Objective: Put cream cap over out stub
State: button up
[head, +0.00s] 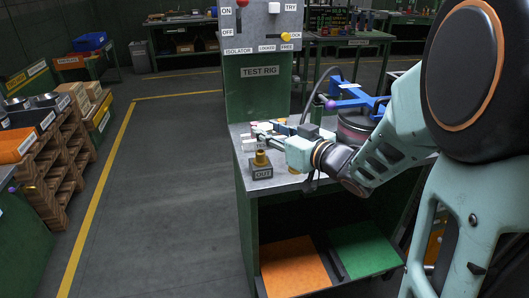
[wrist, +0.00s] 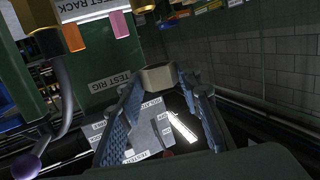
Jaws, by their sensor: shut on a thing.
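The out stub (head: 261,158) is a short brass post on a dark block labelled OUT, near the front left corner of the test rig bench. My gripper (head: 260,128) is above the bench, behind and slightly above the stub in the head view. In the wrist view my gripper (wrist: 160,82) is shut on a cream cap (wrist: 158,74), a squat beige ring-shaped piece between the fingertips. The cap is apart from the stub. The stub cannot be made out in the wrist view.
The bench top (head: 262,183) is bare around the stub's block. The green TEST RIG panel (head: 258,95) stands behind my gripper. A blue valve-like fitting (head: 355,97) stands to the right. An orange mat (head: 294,267) and a green mat (head: 362,249) lie on the shelf below.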

jog(key=shift+w+a+f+b, duration=0.3)
jog(key=shift+f, duration=0.25)
jog(key=shift+w+a+f+b, duration=0.25)
jog(key=shift+f+b, duration=0.05)
jog(key=shift+f, duration=0.2)
jog(key=shift+w+a+f+b, duration=0.1)
jog(key=shift+a+f+b, duration=0.05)
jog(key=shift+f+b, duration=1.35)
jog(key=shift+f, duration=0.1)
jog(key=shift+f+b, duration=0.45)
jog(key=shift+f, duration=0.2)
jog(key=o, duration=0.8)
jog(key=shift+r, duration=0.1)
jog(key=shift+r, duration=0.1)
